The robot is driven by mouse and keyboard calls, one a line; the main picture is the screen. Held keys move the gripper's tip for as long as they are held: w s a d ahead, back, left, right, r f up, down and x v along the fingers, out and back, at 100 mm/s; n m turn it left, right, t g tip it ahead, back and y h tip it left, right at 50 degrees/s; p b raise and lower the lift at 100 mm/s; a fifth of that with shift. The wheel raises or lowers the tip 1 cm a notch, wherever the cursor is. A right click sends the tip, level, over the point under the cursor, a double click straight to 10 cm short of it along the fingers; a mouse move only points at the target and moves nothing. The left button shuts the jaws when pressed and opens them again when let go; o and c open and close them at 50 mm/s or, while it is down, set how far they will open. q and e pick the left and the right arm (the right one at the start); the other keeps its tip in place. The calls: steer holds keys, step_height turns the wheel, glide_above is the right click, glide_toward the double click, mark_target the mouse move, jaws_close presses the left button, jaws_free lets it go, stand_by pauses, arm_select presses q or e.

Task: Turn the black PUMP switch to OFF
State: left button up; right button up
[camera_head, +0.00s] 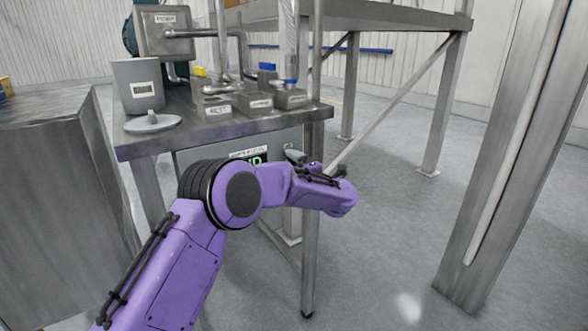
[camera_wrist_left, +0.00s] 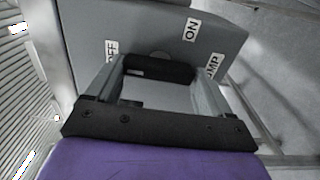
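In the left wrist view the black PUMP switch (camera_wrist_left: 160,68) is a short dark bar on a grey panel (camera_wrist_left: 150,28). An OFF label (camera_wrist_left: 112,50) is at its upper left, an ON label (camera_wrist_left: 190,29) at its upper right, and a PUMP label (camera_wrist_left: 212,66) to its right. My left gripper (camera_wrist_left: 160,75) is open, with its two grey fingers spread at either end of the bar. I cannot tell whether they touch it. In the head view my purple left arm hides the switch and most of the gripper. My right gripper is not in view.
The control box (camera_head: 220,145) with a partly hidden green display (camera_head: 257,160) hangs under the metal filler table (camera_head: 240,124). A table leg (camera_head: 312,240) stands near my arm. A hopper-like container (camera_head: 137,88) and lid (camera_head: 152,122) are on top.

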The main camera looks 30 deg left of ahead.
arm_select(q)
steer(key=shift+o, duration=0.9)
steer(key=v, duration=1)
steer(key=shift+s+d, duration=0.15)
steer(key=shift+d, duration=0.1)
